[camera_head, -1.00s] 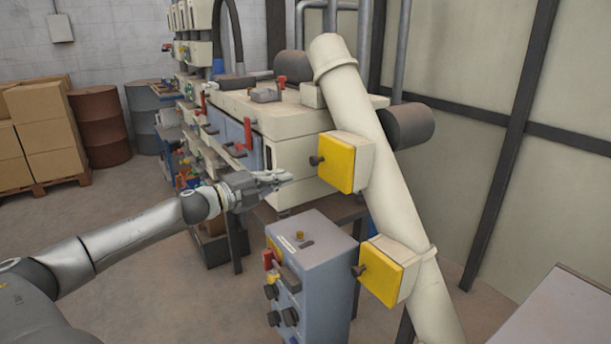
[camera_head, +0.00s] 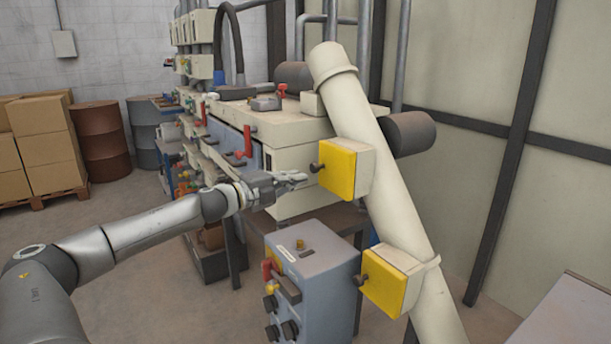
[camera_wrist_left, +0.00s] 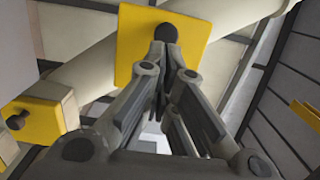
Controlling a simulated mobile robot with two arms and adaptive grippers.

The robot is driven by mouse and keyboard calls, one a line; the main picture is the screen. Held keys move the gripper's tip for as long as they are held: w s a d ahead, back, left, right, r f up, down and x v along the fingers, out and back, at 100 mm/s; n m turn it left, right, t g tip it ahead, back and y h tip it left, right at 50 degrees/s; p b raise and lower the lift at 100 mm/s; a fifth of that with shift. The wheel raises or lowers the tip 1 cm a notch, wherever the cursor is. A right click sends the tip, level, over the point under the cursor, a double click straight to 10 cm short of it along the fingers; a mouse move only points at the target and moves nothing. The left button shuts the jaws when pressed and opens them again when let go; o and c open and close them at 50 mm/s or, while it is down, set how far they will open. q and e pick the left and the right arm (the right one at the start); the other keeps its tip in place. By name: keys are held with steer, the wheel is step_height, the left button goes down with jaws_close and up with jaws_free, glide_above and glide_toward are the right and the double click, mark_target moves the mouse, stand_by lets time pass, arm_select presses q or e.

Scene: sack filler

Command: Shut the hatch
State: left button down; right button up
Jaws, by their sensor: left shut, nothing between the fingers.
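Two boxes with yellow hatch covers sit on a slanted cream pipe (camera_head: 375,150). The upper yellow hatch (camera_head: 340,172) has a dark knob at its left edge; the lower yellow hatch (camera_head: 383,290) has a similar knob. Both covers look close against their boxes; any small gap cannot be told. My left gripper (camera_head: 303,178) is shut and empty, just left of the upper hatch near its knob. In the left wrist view, the fingertips (camera_wrist_left: 163,48) overlap the knob (camera_wrist_left: 167,32) in front of the yellow plate (camera_wrist_left: 135,45); contact is unclear. My right gripper is not in view.
A grey-blue control box (camera_head: 315,265) with knobs stands below the left gripper. A cream machine (camera_head: 290,130) with red handles is behind. A table edge (camera_head: 565,315) shows at lower right. Cartons (camera_head: 45,140) and drums (camera_head: 102,140) stand back left.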

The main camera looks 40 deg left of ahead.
mark_target(330, 171)
arm_select(q)
steer(key=shift+w+r, duration=0.1)
steer(key=shift+w, duration=0.05)
steer(key=shift+w+d+p, duration=0.25)
steer(key=shift+w+p, duration=0.45)
steer(key=shift+w, duration=0.1)
steer(key=shift+w+d+p, duration=0.25)
steer(key=shift+w+p, duration=0.45)
steer(key=shift+w, duration=0.05)
